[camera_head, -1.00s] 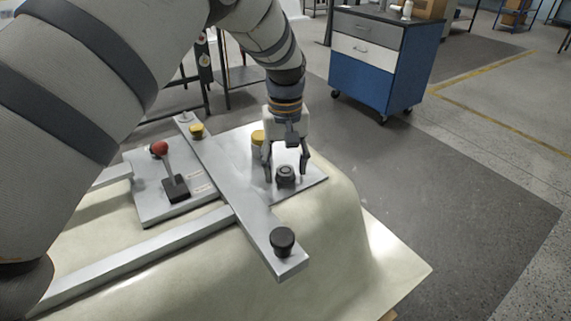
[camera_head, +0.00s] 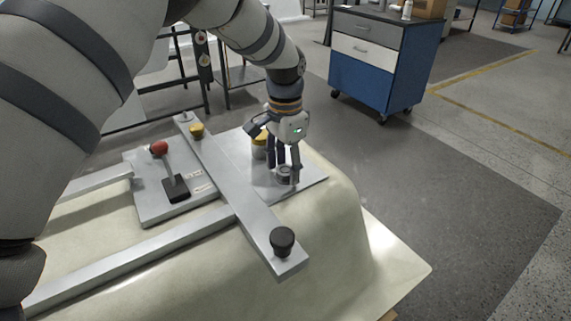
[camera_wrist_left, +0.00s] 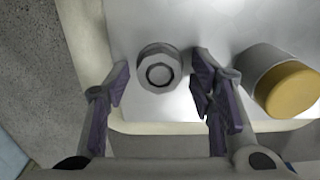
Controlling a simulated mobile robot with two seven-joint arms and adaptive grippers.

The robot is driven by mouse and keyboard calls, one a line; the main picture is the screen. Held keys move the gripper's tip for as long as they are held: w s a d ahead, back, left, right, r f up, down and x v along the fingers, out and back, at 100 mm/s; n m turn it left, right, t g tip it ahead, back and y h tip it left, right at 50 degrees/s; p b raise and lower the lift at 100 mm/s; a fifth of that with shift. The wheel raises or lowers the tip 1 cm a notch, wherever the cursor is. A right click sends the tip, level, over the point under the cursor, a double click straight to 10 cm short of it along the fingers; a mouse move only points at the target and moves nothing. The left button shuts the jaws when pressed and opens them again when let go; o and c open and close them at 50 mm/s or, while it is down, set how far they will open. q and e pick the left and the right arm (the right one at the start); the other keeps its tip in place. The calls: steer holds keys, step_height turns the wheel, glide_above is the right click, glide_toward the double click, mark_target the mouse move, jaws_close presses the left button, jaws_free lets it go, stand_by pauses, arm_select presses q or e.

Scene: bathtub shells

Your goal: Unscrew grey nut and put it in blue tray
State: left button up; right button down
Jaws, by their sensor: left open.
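The grey nut (camera_head: 286,174) sits on the metal plate at the far right of the fixture. It also shows in the left wrist view as a hexagonal top with a round centre (camera_wrist_left: 159,74). My left gripper (camera_head: 284,176) points down at the nut. In the left wrist view its two fingers (camera_wrist_left: 163,78) are apart, one on each side of the nut, with gaps between. In the head view one finger partly hides the nut. No blue tray can be made out. My right gripper is not in view.
A yellow-topped cylinder (camera_wrist_left: 290,88) stands close beside the gripper. A metal bar with a black knob (camera_head: 282,240) crosses the pale shell (camera_head: 340,235). A red-knobbed lever (camera_head: 167,165) stands left. A blue drawer cabinet (camera_head: 370,80) stands behind on open floor.

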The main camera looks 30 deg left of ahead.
mark_target(285, 170)
arm_select(q)
steer(key=c, duration=1.1)
steer(key=shift+n, duration=0.6)
jaws_close()
steer(key=shift+r, duration=2.5)
